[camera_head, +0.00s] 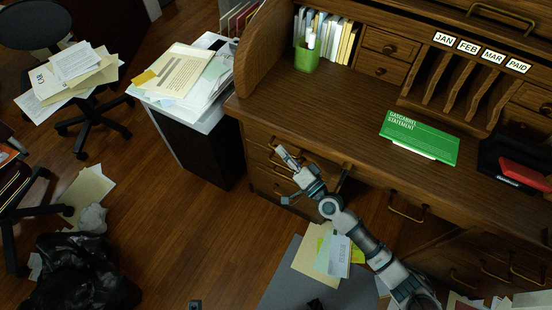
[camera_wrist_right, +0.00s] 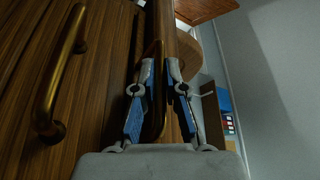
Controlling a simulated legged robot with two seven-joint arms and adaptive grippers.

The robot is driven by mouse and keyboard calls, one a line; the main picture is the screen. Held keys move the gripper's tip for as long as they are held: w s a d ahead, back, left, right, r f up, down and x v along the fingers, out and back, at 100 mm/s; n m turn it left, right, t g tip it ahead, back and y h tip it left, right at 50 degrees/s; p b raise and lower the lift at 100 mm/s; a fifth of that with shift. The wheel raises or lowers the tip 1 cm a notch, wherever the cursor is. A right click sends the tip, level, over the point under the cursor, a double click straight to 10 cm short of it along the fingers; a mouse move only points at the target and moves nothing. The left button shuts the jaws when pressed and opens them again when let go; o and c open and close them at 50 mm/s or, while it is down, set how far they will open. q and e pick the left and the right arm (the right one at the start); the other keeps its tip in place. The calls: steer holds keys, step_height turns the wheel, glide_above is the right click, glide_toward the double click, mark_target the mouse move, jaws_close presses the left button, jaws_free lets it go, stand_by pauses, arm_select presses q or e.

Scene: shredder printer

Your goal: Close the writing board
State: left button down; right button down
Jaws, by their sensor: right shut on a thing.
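The wooden desk has a broad top surface (camera_head: 330,105), which looks like the writing board. Its front edge runs across the middle of the head view. My right gripper (camera_head: 289,176) is at this front edge, left of centre. In the right wrist view the gripper (camera_wrist_right: 163,95) has its two blue-padded fingers on either side of a brass handle (camera_wrist_right: 157,118) and a narrow wooden edge (camera_wrist_right: 168,30). It is shut on the handle, though the exact contact is partly hidden. My left gripper is not in view.
A green folder (camera_head: 420,138) lies on the desk, with a black and red item (camera_head: 520,172) at its right. A green cup (camera_head: 307,57) stands at the back. A paper-covered cabinet (camera_head: 190,150) is left of the desk. Other drawer handles (camera_head: 408,208) stick out below the edge.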

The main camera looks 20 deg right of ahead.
steer(key=shift+d+f, duration=0.1)
steer(key=shift+f, duration=0.15)
steer(key=c, duration=1.2)
jaws_free()
steer(key=shift+r, duration=0.1)
steer(key=shift+s+d, duration=0.1)
steer(key=shift+s, duration=0.35)
steer(key=v, duration=1.1)
steer(key=shift+d, duration=0.1)
steer(key=shift+s, duration=0.1)
